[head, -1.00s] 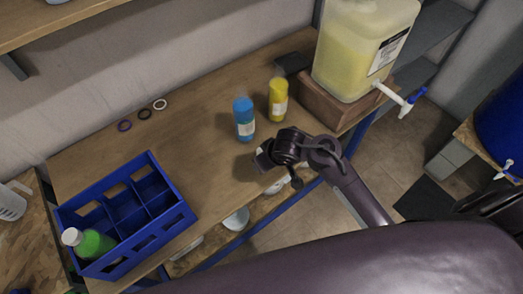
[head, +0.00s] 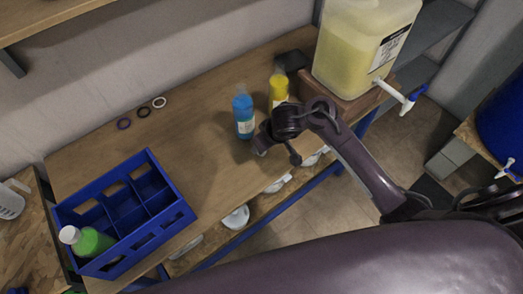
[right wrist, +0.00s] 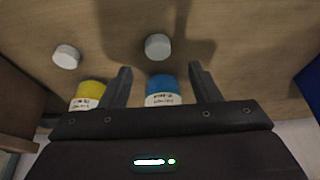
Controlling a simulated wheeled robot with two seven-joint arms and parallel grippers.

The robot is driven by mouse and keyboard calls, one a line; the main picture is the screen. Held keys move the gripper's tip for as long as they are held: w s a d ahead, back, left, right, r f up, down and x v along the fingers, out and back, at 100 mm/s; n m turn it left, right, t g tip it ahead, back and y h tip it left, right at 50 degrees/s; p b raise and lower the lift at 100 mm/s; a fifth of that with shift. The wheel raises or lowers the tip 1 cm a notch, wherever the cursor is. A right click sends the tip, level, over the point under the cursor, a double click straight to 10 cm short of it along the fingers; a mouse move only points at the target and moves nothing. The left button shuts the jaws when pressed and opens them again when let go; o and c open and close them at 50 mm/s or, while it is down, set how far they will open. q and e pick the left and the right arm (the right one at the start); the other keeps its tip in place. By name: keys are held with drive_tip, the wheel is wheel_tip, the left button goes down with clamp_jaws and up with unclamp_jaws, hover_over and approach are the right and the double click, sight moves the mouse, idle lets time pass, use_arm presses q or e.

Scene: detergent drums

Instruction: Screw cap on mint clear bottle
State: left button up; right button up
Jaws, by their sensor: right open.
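A blue bottle (head: 243,115) with a white label and paler top stands upright on the wooden table. A yellow bottle (head: 278,88) stands to its right, partly behind my right arm. In the right wrist view the blue bottle (right wrist: 162,88) shows between the open fingers of my right gripper (right wrist: 163,82), with no clear contact. Two white round caps show there, one above the blue bottle (right wrist: 158,46) and one above the yellow (right wrist: 67,56); I cannot tell whether they sit on the bottles. The label text is unreadable. My left gripper is out of view.
A blue divided crate (head: 124,213) holds a white-capped green bottle (head: 88,240) at the left. Three small rings (head: 143,112) lie near the wall. A large jug of yellow liquid (head: 362,50) with a tap stands on a wooden block at the right. The table's middle is clear.

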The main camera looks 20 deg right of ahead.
drive_tip(key=shift+f, duration=0.1)
drive_tip(key=b+x, duration=0.1)
drive_tip(key=x, duration=0.4)
drive_tip(key=shift+d+f, duration=0.15)
drive_tip(key=shift+f, duration=0.05)
drive_tip(key=shift+s, duration=0.1)
drive_tip(key=shift+c, duration=0.2)
drive_tip(key=c, duration=1)
